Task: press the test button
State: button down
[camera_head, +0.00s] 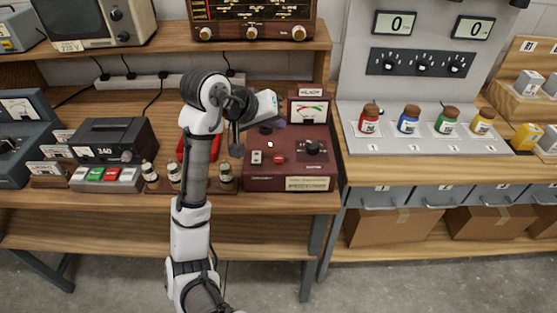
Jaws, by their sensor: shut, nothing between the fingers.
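A maroon tester (297,182) stands on the bench. Its sloped front carries a round red button (279,159), a white switch plate (256,157), a black knob (313,148) and a small glowing lamp (270,145). No label naming the test button is readable. A meter (308,112) stands at its back right. What looks like my gripper (237,149) is a narrow dark shape pointing down, just left of the tester in this view. It is shut and empty, apart from the red button. My wrist hides part of the tester's back.
A red tray (184,148) and several small bottles (226,174) are left of the tester, close to my arm. A black unit (112,140) stands farther left, behind a row of coloured buttons (105,176). Coloured jars (408,121) stand on the right bench.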

jog(key=b, duration=0.6)
send_over(276, 161)
notch_tip(276, 161, down, 7)
jog(key=shift+f, duration=0.4)
jog(key=shift+f, duration=0.15)
dwell(1.2)
jog(key=shift+f, duration=0.3)
jog(key=shift+f+b, duration=0.3)
jog(key=shift+f, duration=0.15)
dwell(0.8)
jog(key=shift+r, duration=0.15)
jog(key=shift+r+p, duration=0.75)
jog(key=shift+p, duration=0.25)
